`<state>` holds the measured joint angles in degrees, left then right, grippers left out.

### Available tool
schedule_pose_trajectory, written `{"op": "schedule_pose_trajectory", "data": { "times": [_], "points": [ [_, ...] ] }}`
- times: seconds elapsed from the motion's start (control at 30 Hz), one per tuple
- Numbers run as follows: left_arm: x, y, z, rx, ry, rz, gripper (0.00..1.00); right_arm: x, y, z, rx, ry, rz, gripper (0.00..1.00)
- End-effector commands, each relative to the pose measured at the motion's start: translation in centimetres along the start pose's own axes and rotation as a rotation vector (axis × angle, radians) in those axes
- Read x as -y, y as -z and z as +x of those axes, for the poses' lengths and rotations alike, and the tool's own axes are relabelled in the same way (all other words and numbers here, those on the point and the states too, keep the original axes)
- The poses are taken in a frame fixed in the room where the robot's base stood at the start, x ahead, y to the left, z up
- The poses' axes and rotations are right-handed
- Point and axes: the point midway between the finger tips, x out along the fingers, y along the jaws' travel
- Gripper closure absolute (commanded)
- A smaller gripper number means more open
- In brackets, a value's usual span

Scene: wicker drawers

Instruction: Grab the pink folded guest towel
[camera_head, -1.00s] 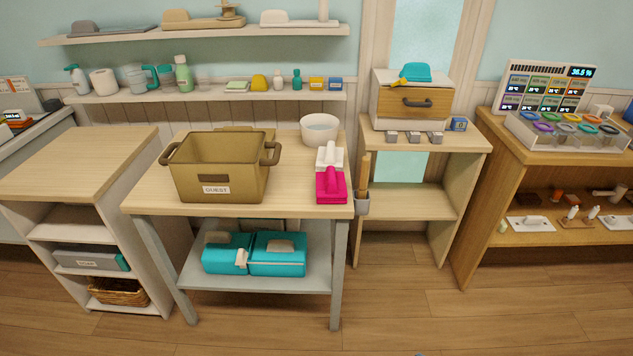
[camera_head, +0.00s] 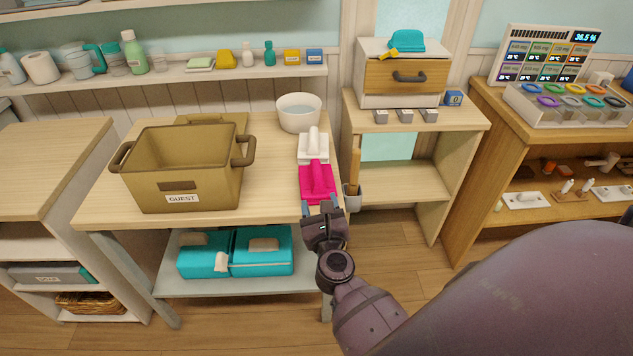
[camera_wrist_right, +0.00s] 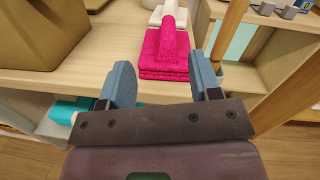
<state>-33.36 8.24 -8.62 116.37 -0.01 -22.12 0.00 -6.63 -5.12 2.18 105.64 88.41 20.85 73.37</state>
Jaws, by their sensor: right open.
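The pink folded guest towel (camera_head: 317,184) lies on the wooden table top (camera_head: 265,188) near its front right corner. It is a flat folded stack with a raised pink roll or handle on top. In the right wrist view the pink towel (camera_wrist_right: 165,52) is straight ahead, beyond the fingertips. My right gripper (camera_head: 321,208) is at the table's front edge, just short of the towel. In the right wrist view its two blue fingers (camera_wrist_right: 164,80) are spread, with nothing held between them. My left gripper is not in view.
A white folded towel (camera_head: 313,147) lies directly behind the pink one. A brown GUEST bin (camera_head: 185,170) stands to the left, and a white bowl (camera_head: 298,112) behind. A holder with a wooden handle (camera_head: 353,180) hangs at the table's right edge. Teal bundles (camera_head: 235,252) lie on the shelf below.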

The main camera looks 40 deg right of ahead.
Motion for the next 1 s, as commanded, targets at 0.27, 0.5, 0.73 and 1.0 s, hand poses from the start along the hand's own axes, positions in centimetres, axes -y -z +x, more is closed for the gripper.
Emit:
{"op": "schedule_pose_trajectory", "data": {
  "times": [0.27,0.5,0.73,1.0],
  "points": [
    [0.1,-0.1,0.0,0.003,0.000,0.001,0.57,0.0,0.3,1.9,-0.047,0.050,0.226,0.43],
    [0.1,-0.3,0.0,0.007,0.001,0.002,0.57,0.1,0.5,5.2,-0.047,0.048,0.226,0.43],
    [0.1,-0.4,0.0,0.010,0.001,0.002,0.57,0.2,0.7,6.7,-0.048,0.048,0.223,0.43],
    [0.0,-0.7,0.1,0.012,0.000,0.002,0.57,1.0,1.7,9.8,-0.047,0.048,0.220,0.43]
  ]
}}
